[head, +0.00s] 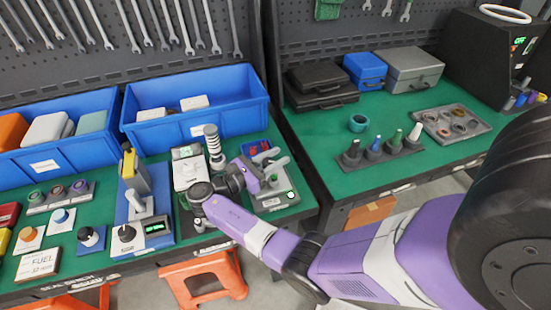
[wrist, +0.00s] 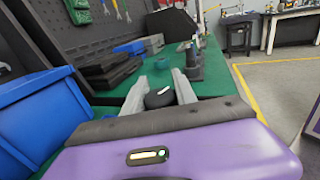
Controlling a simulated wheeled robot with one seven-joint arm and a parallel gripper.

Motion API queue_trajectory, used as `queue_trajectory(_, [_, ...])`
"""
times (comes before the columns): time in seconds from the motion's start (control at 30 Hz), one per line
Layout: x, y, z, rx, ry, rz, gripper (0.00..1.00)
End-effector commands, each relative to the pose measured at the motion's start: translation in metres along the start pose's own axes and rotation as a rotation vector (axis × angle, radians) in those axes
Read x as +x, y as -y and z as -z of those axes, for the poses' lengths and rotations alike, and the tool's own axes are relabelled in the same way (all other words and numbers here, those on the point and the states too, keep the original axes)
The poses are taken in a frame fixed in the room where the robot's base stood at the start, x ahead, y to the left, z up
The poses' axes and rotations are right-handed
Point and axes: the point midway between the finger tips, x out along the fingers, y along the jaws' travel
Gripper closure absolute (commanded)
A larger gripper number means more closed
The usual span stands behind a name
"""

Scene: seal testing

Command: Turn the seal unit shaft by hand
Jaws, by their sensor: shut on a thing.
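My gripper (head: 274,172) is over a pale grey bench unit (head: 279,199) with a small green display, near the bench's right end. In the wrist view, my gripper's two grey fingers (wrist: 160,90) stand on either side of a round black knob (wrist: 158,98) with a white mark on top. The fingers are shut on this knob, which appears to be the shaft's end. The gripper hides much of the knob and the unit's top in the head view.
Blue bins (head: 237,118) stand behind the unit. A stacked ringed post (head: 213,147) and a white device (head: 188,170) stand close to its left. Past a gap, a second green bench (head: 330,138) holds cases and a row of upright tools (head: 383,151). Orange stools (head: 203,270) stand below.

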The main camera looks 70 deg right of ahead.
Motion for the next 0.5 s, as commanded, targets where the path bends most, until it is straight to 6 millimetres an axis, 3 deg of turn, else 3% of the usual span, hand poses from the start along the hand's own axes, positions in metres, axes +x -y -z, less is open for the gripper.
queue_trajectory(0.5, [0.0013, 0.001, -0.0026, 0.006, 0.002, 0.074, 1.0])
